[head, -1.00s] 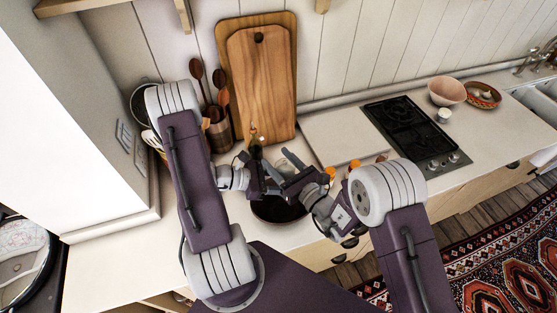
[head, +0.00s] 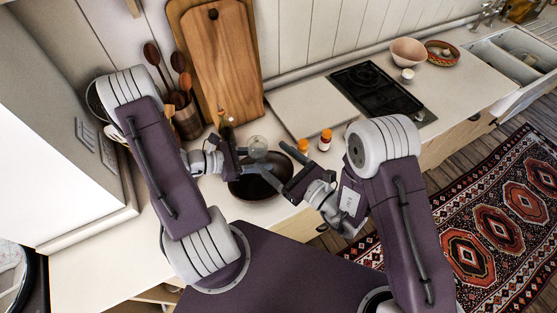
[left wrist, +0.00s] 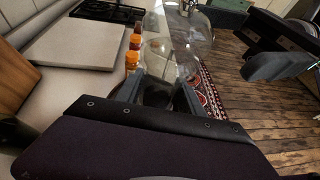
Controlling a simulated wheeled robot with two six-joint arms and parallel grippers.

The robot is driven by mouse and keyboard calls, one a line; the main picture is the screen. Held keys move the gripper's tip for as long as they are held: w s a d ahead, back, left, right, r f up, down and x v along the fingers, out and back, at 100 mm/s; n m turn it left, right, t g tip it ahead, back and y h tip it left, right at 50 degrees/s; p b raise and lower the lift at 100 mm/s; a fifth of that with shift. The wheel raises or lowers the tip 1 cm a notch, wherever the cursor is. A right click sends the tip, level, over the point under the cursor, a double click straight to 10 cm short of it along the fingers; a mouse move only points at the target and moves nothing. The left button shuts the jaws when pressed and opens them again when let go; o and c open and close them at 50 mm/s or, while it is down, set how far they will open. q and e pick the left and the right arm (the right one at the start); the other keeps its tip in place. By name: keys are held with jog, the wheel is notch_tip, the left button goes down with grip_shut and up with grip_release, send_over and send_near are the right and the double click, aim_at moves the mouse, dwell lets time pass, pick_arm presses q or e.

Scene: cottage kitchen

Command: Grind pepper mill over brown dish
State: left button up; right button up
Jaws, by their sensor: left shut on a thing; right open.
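A clear, glassy pepper mill (head: 258,143) is between the fingers of my left gripper (head: 243,160), which is shut on it. In the left wrist view the mill (left wrist: 157,50) shows as see-through glass rising from between the fingers (left wrist: 157,95); its outline is hard to make out. The dark brown dish (head: 246,190) sits on the counter below both grippers, partly covered by them. My right gripper (head: 285,168) is open and empty, over the dish's right side. It also shows at the right of the left wrist view (left wrist: 282,66).
Two orange-capped jars (head: 325,141) stand right of the dish. A small bottle (head: 226,130) stands behind it. Wooden boards (head: 220,60) lean on the wall beside a utensil pot (head: 187,122). A pale slab (head: 318,107) and black hob (head: 375,92) lie to the right.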

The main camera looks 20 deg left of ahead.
jog(key=shift+v, duration=0.95)
jog(key=shift+a, duration=0.1)
jog(key=n+g, duration=0.9)
jog(key=g, duration=0.5)
send_near(257, 144)
jog(key=a+f, duration=0.1)
jog(key=f, duration=0.1)
jog(key=x, duration=1.2)
jog(key=shift+w+a, duration=0.3)
jog(key=shift+w, duration=0.05)
jog(key=shift+r+t, duration=0.1)
jog(key=shift+t, duration=0.2)
jog(key=c, duration=1.4)
